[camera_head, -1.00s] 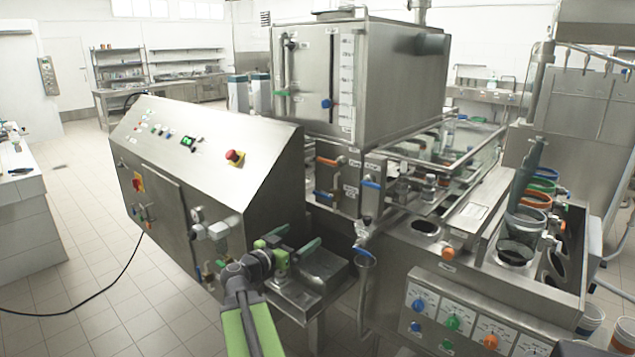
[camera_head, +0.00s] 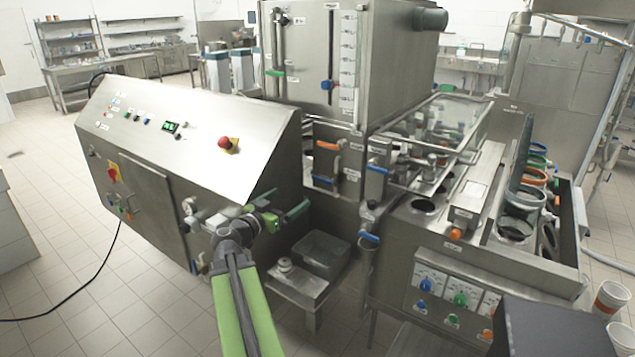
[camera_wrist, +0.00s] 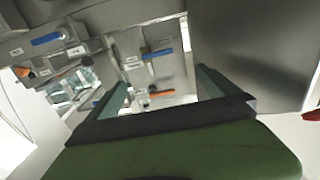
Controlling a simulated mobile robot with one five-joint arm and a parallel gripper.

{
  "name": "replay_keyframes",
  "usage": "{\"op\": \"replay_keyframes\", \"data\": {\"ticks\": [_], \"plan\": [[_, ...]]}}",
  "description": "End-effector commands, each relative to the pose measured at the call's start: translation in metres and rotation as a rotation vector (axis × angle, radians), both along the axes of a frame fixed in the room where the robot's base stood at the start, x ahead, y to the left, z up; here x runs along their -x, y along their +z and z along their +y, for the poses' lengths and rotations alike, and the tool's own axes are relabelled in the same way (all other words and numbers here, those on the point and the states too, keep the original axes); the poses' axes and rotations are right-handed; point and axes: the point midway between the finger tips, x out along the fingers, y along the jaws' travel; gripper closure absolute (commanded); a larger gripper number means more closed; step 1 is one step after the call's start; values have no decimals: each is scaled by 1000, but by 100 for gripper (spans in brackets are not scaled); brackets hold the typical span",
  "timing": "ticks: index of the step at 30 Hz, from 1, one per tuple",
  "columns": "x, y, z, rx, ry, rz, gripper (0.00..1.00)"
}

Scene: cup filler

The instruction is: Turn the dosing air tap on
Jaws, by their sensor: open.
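Several lever taps show, and I cannot read which label marks the dosing air tap. In the head view, an orange-handled tap (camera_head: 328,145) and a blue-handled tap (camera_head: 323,181) sit on the panel under the tank. Another blue-handled tap (camera_head: 378,169) is just right of them. My gripper (camera_head: 288,207) is open and empty beside the cabinet's right end, in front of this panel and apart from it. In the wrist view, an orange handle (camera_wrist: 162,93) and a blue handle (camera_wrist: 158,54) show between my two green fingers, beyond them. Another blue handle (camera_wrist: 47,39) is at upper left.
The sloped control cabinet (camera_head: 190,130) stands close left of my gripper. A low metal shelf with a clear bin (camera_head: 318,255) lies below it. A pipe with a blue-handled valve (camera_head: 368,238) is at the right. The dosing machine's knob panel (camera_head: 455,297) is further right.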

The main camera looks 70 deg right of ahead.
Motion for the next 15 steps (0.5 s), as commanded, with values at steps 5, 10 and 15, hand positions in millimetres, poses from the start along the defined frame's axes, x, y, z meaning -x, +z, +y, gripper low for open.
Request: {"op": "replay_keyframes", "data": {"ticks": [5, 10, 15], "plan": [[15, 0, -50, 0, -12, 0, 1], [29, 0, -94, 0, -16, 0, 1], [40, 0, -130, 0, -18, 0, 1]]}}
